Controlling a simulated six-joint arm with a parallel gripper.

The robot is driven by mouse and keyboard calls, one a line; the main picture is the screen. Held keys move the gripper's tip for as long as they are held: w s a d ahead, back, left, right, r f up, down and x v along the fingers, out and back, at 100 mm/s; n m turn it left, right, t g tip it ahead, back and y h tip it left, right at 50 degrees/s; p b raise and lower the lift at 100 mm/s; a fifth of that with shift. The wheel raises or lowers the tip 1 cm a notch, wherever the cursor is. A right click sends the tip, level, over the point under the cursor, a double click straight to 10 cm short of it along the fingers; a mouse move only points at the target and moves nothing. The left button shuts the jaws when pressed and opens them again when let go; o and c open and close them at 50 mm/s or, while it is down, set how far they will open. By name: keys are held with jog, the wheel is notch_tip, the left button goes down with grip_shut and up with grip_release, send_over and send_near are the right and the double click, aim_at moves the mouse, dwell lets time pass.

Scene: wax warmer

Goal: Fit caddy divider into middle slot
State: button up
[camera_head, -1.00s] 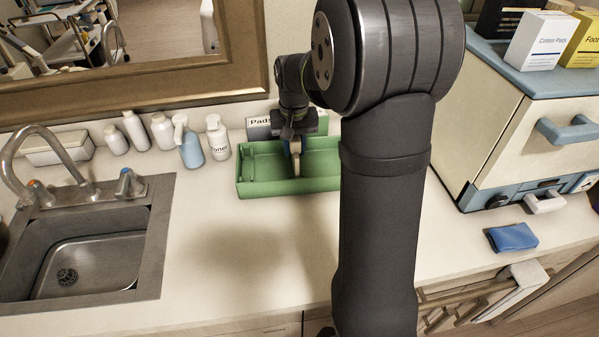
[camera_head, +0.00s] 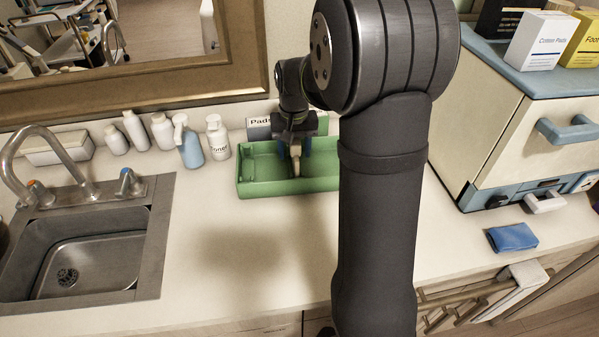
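The green caddy (camera_head: 262,189) is an open tray on the counter, its right end hidden behind my arm. A small beige, upright piece, probably the divider (camera_head: 297,168), stands inside the caddy near the visible middle. Its lower part is in the caddy, but I cannot tell whether it sits in a slot. My gripper (camera_head: 295,152) is directly above and around it, pointing down. Blue finger parts show on both sides of the piece, spread apart, so the gripper looks open. Fine contact is too small to tell.
Several bottles, including a blue pump bottle (camera_head: 190,147), stand left of the caddy. A "Pads" box (camera_head: 258,127) is behind it. The sink (camera_head: 85,250) is at left. A blue cloth (camera_head: 512,237) and cream cabinet (camera_head: 530,130) are at right. The front counter is clear.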

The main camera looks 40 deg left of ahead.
dwell(0.4)
jog(key=shift+r, duration=3.95)
notch_tip(320, 180, up, 18)
jog(key=shift+f, duration=0.25)
jog(key=shift+f, duration=0.1)
notch_tip(320, 180, down, 17)
jog(key=shift+f, duration=0.2)
jog(key=shift+r, duration=0.1)
jog(key=shift+f, duration=4.05)
